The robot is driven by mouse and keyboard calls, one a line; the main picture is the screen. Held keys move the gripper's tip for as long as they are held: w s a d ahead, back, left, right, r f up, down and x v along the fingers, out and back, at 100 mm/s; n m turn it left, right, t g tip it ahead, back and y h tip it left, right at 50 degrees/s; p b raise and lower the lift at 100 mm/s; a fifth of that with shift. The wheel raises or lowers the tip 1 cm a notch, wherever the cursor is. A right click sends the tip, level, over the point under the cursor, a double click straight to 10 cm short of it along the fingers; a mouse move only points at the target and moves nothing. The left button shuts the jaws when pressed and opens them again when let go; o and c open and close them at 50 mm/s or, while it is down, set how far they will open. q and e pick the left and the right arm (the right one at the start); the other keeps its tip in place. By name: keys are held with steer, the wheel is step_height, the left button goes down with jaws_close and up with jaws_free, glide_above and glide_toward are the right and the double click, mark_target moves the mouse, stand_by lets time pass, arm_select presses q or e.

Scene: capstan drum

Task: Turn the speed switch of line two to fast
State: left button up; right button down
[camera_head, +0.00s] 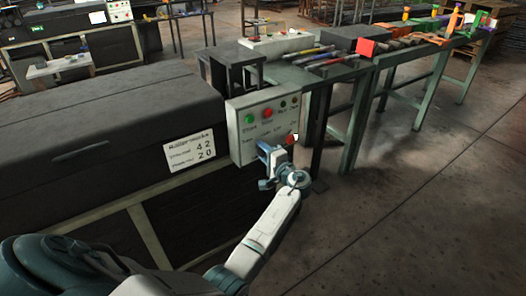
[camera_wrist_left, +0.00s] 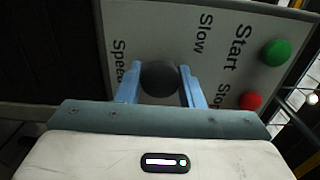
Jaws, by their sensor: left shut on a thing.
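A pale control panel (camera_head: 240,145) is mounted at the right end of the dark machine; it also fills much of the left wrist view (camera_wrist_left: 215,20). My left gripper (camera_head: 268,152) is at the panel's lower part. In the left wrist view its two blue fingers (camera_wrist_left: 160,90) stand either side of a round dark knob (camera_wrist_left: 160,76) and are shut on it. The words "Speed" and "Slow" are printed near the knob. Which way the knob points cannot be made out. My right gripper is not in view.
A green button (camera_wrist_left: 275,52) labelled Start and a red button (camera_wrist_left: 250,100) labelled Stop are beside the knob. The dark machine (camera_head: 100,130) has a white placard (camera_head: 189,150). A green-legged table (camera_head: 345,70) with tools stands behind. The floor at right is clear.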

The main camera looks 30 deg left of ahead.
arm_select(q)
steer(key=shift+f, duration=0.1)
steer(key=o, duration=0.9)
steer(key=v, duration=1.1)
